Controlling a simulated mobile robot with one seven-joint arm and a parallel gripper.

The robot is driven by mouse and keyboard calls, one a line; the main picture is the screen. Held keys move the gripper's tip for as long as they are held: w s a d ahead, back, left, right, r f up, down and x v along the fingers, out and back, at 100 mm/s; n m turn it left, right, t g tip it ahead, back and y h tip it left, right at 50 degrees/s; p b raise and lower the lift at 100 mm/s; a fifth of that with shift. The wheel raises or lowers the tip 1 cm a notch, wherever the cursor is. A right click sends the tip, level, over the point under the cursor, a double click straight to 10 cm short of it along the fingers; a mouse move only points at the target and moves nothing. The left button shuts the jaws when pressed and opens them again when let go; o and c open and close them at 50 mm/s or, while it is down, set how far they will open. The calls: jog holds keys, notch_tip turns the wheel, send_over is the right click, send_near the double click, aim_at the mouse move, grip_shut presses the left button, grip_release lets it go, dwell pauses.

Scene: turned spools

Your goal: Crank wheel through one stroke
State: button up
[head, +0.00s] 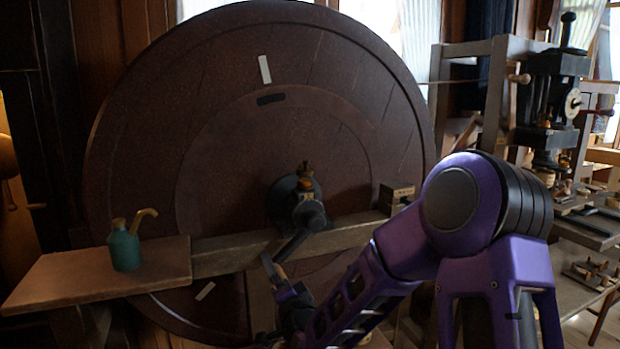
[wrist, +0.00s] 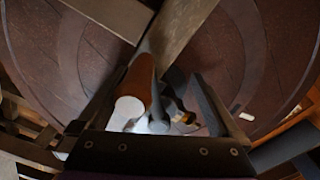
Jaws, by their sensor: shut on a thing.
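The large dark brown wheel (head: 230,130) stands upright in the head view. It has a pale mark (head: 265,69) near its top and another low on the left. A dark crank arm (head: 292,244) runs down and left from the hub (head: 300,200). My gripper (head: 276,281) is at the crank's lower end, in front of the wheel's lower part. In the wrist view, a brown wooden crank handle (wrist: 136,78) with a pale round end lies between the fingers, and my gripper is shut on it. My own arm hides part of the wheel's lower right.
A wooden beam (head: 236,255) crosses in front of the wheel and ends in a shelf (head: 90,278) at left. A green oil can (head: 124,248) stands on the shelf. A wooden frame with a dark machine (head: 553,92) stands at right. Tools lie on a bench (head: 597,238) beyond my arm.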

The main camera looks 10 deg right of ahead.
notch_tip(320, 180, up, 12)
jog(key=a+m+p, duration=0.2)
jog(key=m+p, duration=0.6)
jog(key=p, duration=0.4)
jog(key=w+d+r+m, duration=0.2)
jog(key=d+r+m, duration=0.7)
jog(key=r+m, duration=0.1)
jog(key=shift+d+m+b, duration=0.2)
jog(key=shift+m+b, duration=0.1)
jog(key=shift+m, duration=0.6)
jog(key=shift+s+a+y, duration=0.15)
jog(key=shift+a+y, duration=0.1)
jog(key=shift+y, duration=0.05)
jog(key=v, duration=1)
jog(key=shift+s+d, duration=0.25)
jog(key=shift+s, duration=0.1)
